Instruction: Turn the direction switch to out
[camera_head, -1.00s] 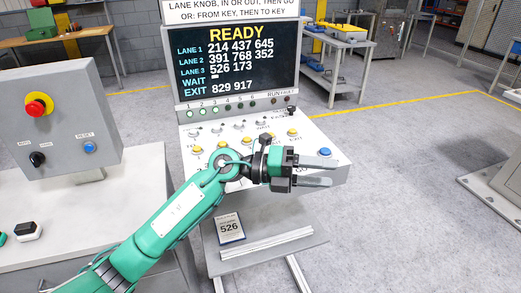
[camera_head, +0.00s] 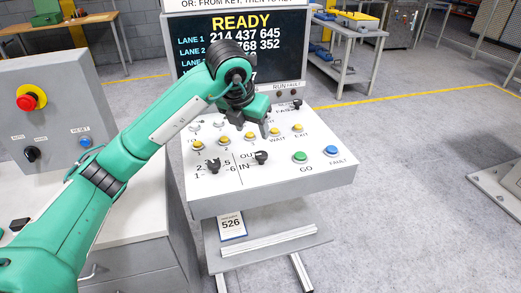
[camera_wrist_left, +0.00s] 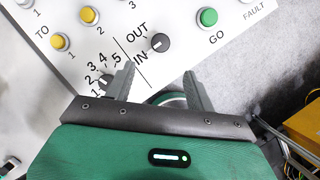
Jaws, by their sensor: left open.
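The direction switch (camera_head: 261,158) is a black knob on the sloped white panel (camera_head: 330,182), with OUT and IN printed to its left. In the left wrist view the direction switch (camera_wrist_left: 160,42) shows a light mark that seems to face the IN side. My left gripper (camera_head: 266,130) points down above the panel, behind the knob in the head view. In the left wrist view its two fingers (camera_wrist_left: 158,78) are apart with nothing between them, and the knob lies beyond them, untouched. My right gripper is out of view.
The lane knob (camera_head: 214,166) is left of the switch. Green GO (camera_head: 300,157) and blue FAULT (camera_head: 332,151) buttons are to its right. Yellow buttons (camera_head: 251,137) sit behind it. The screen (camera_head: 285,55) stands behind the panel, partly hidden by my arm.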

